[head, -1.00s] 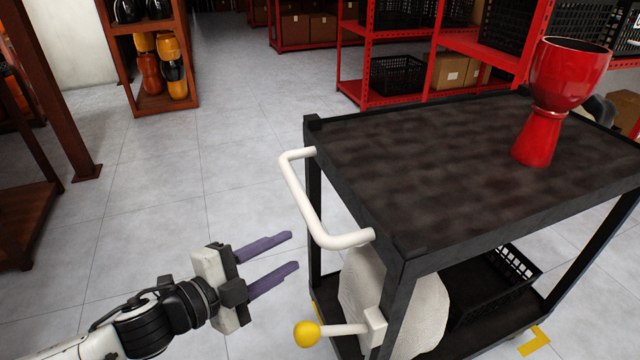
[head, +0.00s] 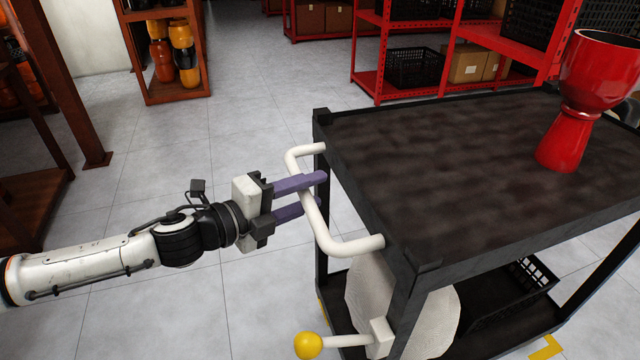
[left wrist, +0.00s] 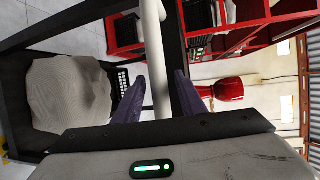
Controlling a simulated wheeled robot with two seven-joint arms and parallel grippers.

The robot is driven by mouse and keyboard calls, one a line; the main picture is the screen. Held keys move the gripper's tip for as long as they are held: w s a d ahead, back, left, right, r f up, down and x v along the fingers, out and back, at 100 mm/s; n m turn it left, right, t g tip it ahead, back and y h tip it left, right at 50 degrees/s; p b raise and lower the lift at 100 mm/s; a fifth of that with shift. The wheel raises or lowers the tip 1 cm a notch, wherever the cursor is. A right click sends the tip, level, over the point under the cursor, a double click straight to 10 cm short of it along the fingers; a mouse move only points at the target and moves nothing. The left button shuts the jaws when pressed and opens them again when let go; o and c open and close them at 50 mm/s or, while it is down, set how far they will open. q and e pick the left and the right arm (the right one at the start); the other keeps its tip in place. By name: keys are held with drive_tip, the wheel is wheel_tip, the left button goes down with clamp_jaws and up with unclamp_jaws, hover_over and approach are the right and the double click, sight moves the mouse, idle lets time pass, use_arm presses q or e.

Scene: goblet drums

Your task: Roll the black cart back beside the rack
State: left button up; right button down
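The black cart (head: 440,150) stands at the right, with a red goblet drum (head: 580,100) upright on its top. Its white bar handle (head: 345,247) sticks out from the near left end. My left gripper (head: 318,192) is at the handle with its two purple fingers apart. In the left wrist view the white bar (left wrist: 155,60) runs between the fingers (left wrist: 160,78), and the drum (left wrist: 228,89) shows too. My right gripper is not in view. A red rack (head: 380,85) stands behind the cart, and a brown rack (head: 178,97) with drums stands at the back left.
A yellow-knobbed lever (head: 308,345) sticks out low on the cart's near end. A whitish bundle (head: 440,315) and a black crate (head: 525,285) are on its lower shelf. A brown post (head: 60,80) stands at the left. The grey floor (head: 255,110) between is clear.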

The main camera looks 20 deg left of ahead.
use_arm(q)
drive_tip(key=shift+x, duration=1.5)
drive_tip(key=shift+c, duration=0.3)
clamp_jaws()
